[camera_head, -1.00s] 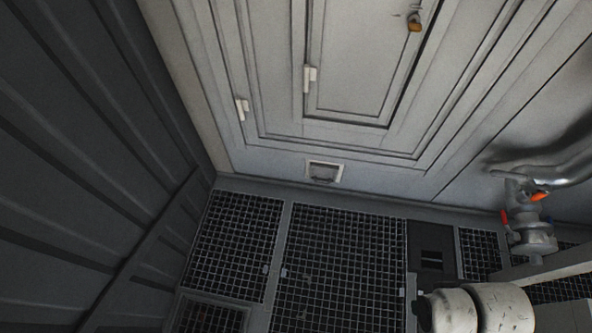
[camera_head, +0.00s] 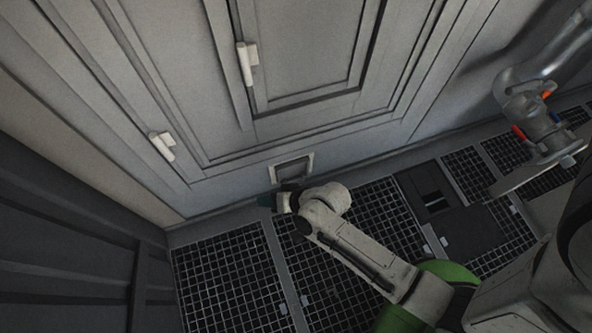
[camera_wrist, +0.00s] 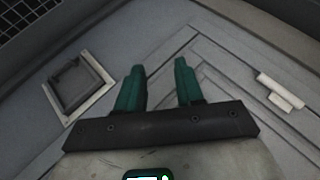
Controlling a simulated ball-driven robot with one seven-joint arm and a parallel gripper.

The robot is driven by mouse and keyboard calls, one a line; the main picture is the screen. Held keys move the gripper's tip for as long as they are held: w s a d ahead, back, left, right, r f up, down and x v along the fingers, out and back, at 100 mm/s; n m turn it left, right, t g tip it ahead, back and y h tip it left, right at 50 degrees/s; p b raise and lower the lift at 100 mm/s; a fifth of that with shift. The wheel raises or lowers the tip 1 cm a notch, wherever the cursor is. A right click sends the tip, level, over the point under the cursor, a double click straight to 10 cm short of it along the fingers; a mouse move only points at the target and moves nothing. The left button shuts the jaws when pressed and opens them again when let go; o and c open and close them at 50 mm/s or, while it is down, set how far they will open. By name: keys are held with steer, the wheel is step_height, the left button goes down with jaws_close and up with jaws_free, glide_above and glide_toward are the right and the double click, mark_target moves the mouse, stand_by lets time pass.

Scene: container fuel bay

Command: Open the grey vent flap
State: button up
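The grey vent flap (camera_head: 291,167) sits low on the panelled wall, inside a pale square frame. In the wrist view the flap (camera_wrist: 75,87) is at the left, grey within its pale frame, and looks closed. My gripper (camera_wrist: 158,67) has two green fingers spread apart with nothing between them. In the wrist view the flap lies left of the fingers, clear of them. In the head view my gripper (camera_head: 267,200) is just below and left of the flap. My wrist covers the area right below the frame.
A white hinge (camera_head: 163,144) and another hinge (camera_head: 247,62) are on the door panels above. The floor is metal grating (camera_head: 235,275). A pipe valve (camera_head: 535,120) stands at the right. A dark ribbed wall (camera_head: 60,240) is at the left.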

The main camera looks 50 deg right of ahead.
step_height(320, 180, down, 9)
steer(key=w+d+m+t+h+b, duration=0.1)
steer(key=w+d+m+t+b, duration=0.1)
steer(key=m+b, duration=0.25)
steer(key=m+t+h+b, duration=0.2)
steer(key=m+h+b, duration=0.95)
steer(key=b, duration=0.25)
glide_toward(294, 175)
steer(key=shift+m+y, duration=0.3)
steer(key=shift+y, duration=0.15)
steer(key=b+x, duration=0.3)
steer(key=x, duration=0.2)
steer(key=shift+w+f, duration=0.1)
jaws_close()
steer(key=shift+d, duration=0.1)
